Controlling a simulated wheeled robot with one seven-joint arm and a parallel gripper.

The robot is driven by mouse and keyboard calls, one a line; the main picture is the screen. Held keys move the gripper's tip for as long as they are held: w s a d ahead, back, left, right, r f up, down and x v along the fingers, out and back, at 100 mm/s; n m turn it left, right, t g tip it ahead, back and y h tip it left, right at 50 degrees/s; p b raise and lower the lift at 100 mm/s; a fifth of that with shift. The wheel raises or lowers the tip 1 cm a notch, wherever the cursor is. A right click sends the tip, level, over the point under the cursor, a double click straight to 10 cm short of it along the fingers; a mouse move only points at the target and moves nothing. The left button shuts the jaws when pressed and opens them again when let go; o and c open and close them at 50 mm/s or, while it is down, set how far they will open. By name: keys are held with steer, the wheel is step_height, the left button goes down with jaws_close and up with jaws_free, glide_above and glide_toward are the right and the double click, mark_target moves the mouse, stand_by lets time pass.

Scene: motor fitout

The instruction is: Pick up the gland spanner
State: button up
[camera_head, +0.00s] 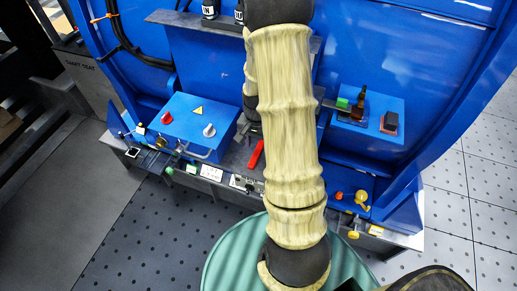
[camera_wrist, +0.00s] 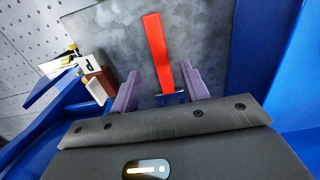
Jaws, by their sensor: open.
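A tool with a flat red handle, which looks like the gland spanner (camera_wrist: 157,50), lies on a grey metal surface in the wrist view. Its lower end, by a small blue piece, runs down between my fingers toward the gripper body. My gripper (camera_wrist: 160,70) is open, with one purple finger on each side of the red handle and gaps visible on both sides. In the head view the red handle (camera_head: 256,154) shows just left of my arm, on the grey shelf. My arm hides the rest of the tool there.
A blue box with a red and a white knob (camera_head: 186,124) stands left on the shelf (camera_head: 236,160). A blue block (camera_head: 372,112) with small parts stands right. Small yellow and orange parts (camera_head: 361,199) lie at the lower right. Blue walls rise behind and beside.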

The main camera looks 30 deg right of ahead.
mark_target(256, 152)
steer(key=shift+a+f, duration=0.15)
steer(key=shift+f, duration=1.75)
jaws_close()
